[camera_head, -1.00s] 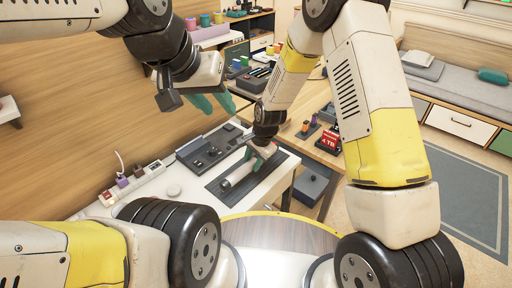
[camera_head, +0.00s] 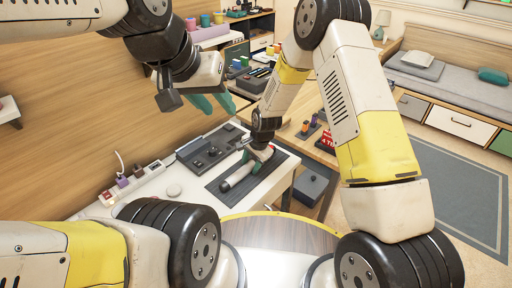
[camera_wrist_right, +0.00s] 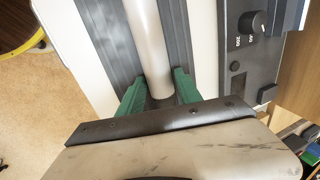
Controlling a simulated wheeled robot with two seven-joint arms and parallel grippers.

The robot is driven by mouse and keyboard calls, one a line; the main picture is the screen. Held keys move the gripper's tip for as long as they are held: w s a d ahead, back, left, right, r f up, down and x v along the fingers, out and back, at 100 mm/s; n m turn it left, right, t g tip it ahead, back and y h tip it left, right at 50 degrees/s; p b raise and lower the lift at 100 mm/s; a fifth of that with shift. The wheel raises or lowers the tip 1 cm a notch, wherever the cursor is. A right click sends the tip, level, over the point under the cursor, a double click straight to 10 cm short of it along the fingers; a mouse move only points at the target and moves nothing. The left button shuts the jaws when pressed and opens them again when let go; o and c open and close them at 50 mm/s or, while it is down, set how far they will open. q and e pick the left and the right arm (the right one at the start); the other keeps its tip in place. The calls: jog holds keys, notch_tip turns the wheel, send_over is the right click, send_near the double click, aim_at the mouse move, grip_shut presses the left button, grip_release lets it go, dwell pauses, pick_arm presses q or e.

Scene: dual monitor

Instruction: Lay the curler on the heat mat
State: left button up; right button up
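The curler (camera_head: 238,178), a pale barrel with a dark end, lies lengthwise over the dark ribbed heat mat (camera_head: 270,168) on the white desk. In the right wrist view the curler (camera_wrist_right: 148,45) runs up the picture over the mat (camera_wrist_right: 103,35). My right gripper (camera_wrist_right: 160,80) has its green fingers on either side of the curler's near end and appears shut on it. In the head view my right gripper (camera_head: 258,153) is low over the mat. I cannot tell whether the barrel touches the mat. My left gripper (camera_head: 214,104) hangs open and empty above the desk's back.
A dark control panel (camera_head: 208,148) with a knob (camera_wrist_right: 252,22) stands beside the mat.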

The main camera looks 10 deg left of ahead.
jog(key=s+d+r+n+t, duration=0.1)
jog(key=s+d+r, duration=0.3)
jog(key=r, duration=0.6)
jog(key=s+d+r+n, duration=0.1)
jog(key=d+r, duration=0.6)
jog(key=r, duration=0.4)
jog(key=s+d+r+n+t, duration=0.1)
jog(key=s+d+r, duration=0.3)
jog(key=r, duration=0.6)
jog(key=s+d+r+n+t, duration=0.1)
jog(key=s+d+r+n, duration=0.1)
jog(key=s+d+r, duration=0.2)
jog(key=s+d+r+n+t, duration=0.1)
jog(key=s+d+r, duration=0.3)
jog(key=s, duration=0.6)
jog(key=d+n, duration=0.1)
jog(key=d, duration=0.1)
jog(key=shift+d, duration=0.4)
